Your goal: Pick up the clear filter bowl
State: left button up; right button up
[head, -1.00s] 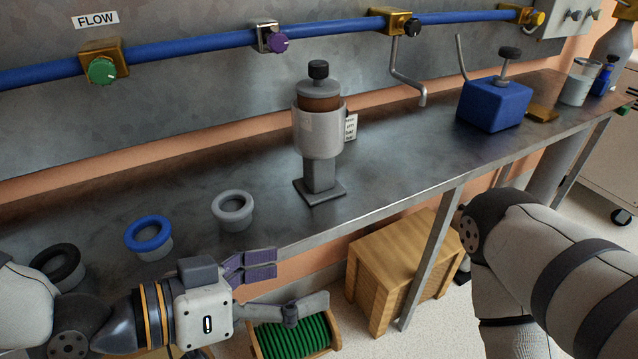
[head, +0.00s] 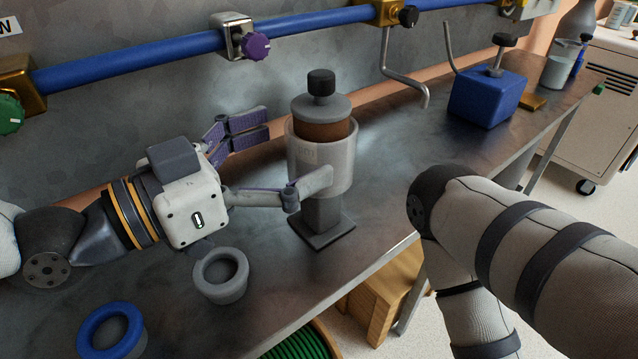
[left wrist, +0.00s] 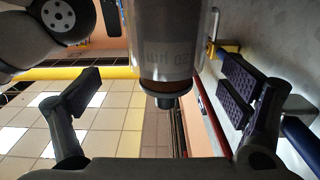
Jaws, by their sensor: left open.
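The clear filter bowl (head: 308,162) is a see-through cylinder on a grey stand (head: 322,228) on the metal bench. A brown insert and a grey cap with a black knob (head: 321,84) stick out of its top. My left gripper (head: 293,155) is open at the bowl's left side, one finger behind and left of it, the other in front of its lower part. In the left wrist view the bowl (left wrist: 168,42) shows upside down between the spread fingers (left wrist: 158,92); contact cannot be told. My right gripper is out of view.
A blue pipe (head: 330,30) with valves runs behind. A bent tap (head: 405,80) and a blue box (head: 488,98) stand to the right.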

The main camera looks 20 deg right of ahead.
aim_at(321, 130)
pick_arm(q)
jog(key=x, duration=0.6)
jog(key=shift+w+a+f, duration=0.15)
jog(key=shift+w+f, duration=0.05)
jog(key=shift+w, duration=0.05)
jog(key=shift+a, duration=0.1)
jog(key=c, duration=1.7)
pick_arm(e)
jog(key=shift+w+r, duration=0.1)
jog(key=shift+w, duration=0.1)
pick_arm(q)
jog(key=shift+r, duration=0.15)
